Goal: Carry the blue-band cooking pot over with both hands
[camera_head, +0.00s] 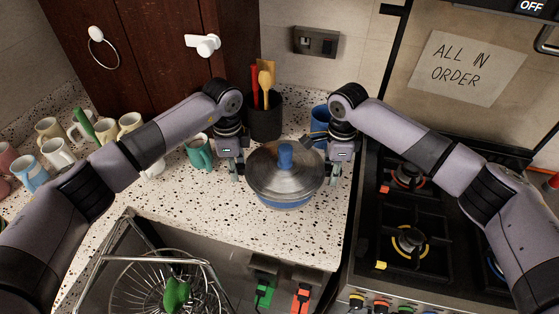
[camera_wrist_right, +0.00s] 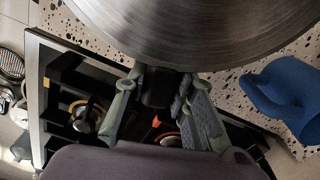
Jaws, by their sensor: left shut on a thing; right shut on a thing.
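The cooking pot (camera_head: 285,203) has a blue band low on its side, a metal lid (camera_head: 275,178) and a blue lid knob (camera_head: 286,156). It is at the counter's right part, left of the stove; I cannot tell whether it touches the counter. My left gripper (camera_head: 236,174) is shut at its left side and my right gripper (camera_head: 331,176) is shut at its right side. In the right wrist view the fingers (camera_wrist_right: 160,105) close on a dark handle (camera_wrist_right: 157,87) below the lid's rim. The left handle is hidden.
A black stove (camera_head: 400,230) with several burners stands to the right. A black utensil holder (camera_head: 264,118) and a blue mug (camera_head: 321,115) are behind the pot. A teal mug (camera_head: 199,152) and several other mugs are to the left. A wire basket (camera_head: 150,285) is in front.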

